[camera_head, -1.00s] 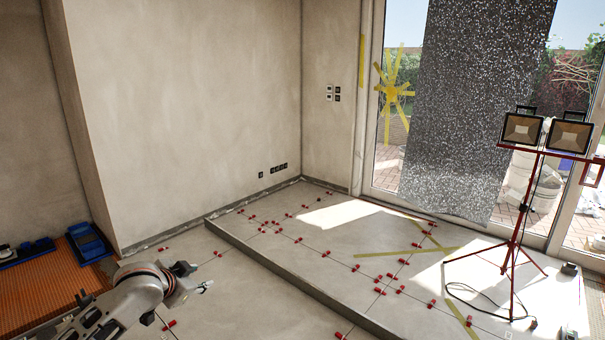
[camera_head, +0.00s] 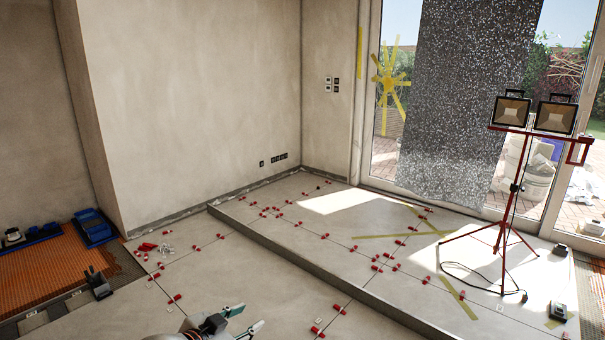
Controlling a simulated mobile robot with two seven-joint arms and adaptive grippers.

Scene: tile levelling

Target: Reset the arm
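My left gripper (camera_head: 249,319) shows at the bottom edge, left of centre, above the lower tiled floor. Its two fingers are spread apart with nothing between them, so it is open and empty. Most of my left arm is below the picture. My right gripper is not in view. Red wedges sit in clips along the tile joints, on the lower floor and on the raised step (camera_head: 330,225). One red wedge (camera_head: 317,332) lies near the gripper, to its right.
A blue tray (camera_head: 93,227) stands beside an orange mat (camera_head: 40,270) at the left. A dark tool (camera_head: 98,284) stands at the mat's edge. Loose red wedges (camera_head: 146,247) lie near the wall. A red lamp tripod (camera_head: 505,240) stands on the step at right.

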